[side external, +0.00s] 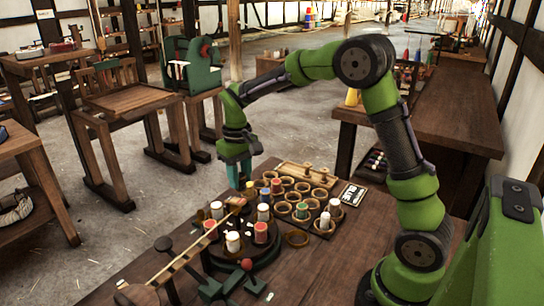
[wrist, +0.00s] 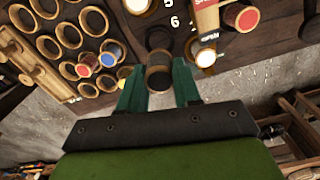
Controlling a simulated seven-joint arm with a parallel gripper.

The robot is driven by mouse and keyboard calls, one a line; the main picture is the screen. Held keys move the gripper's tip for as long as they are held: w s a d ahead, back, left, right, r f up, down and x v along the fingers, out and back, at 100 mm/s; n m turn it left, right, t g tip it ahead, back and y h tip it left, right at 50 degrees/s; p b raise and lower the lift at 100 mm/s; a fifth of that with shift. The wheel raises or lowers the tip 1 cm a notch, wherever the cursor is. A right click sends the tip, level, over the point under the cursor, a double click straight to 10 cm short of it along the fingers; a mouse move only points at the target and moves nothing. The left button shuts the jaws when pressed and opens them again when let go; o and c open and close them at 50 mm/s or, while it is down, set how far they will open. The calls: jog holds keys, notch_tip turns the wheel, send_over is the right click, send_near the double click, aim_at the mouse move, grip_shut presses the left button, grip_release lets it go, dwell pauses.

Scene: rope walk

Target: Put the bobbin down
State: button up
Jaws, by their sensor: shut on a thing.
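My gripper (wrist: 158,75) is shut on a dark bobbin with tan wooden ends (wrist: 159,72), which sits between its two teal fingers in the wrist view. In the side view my gripper (side external: 240,178) points down at the far left edge of the bench, beside the rack of wooden rings (side external: 292,190); the held bobbin is hard to make out there. The rack shows at the upper left of the wrist view, with red, blue and yellow bobbins in some rings and other rings empty. Whether the held bobbin touches anything I cannot tell.
A round dark stand (side external: 240,255) with white and red bobbins is at the near side of the rack. A long wooden arm (side external: 190,252) reaches over it. A small label card (side external: 351,194) lies right of the rack.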

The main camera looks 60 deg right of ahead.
jog(key=shift+f, duration=3.5)
jog(key=shift+f, duration=0.15)
jog(key=o, duration=1)
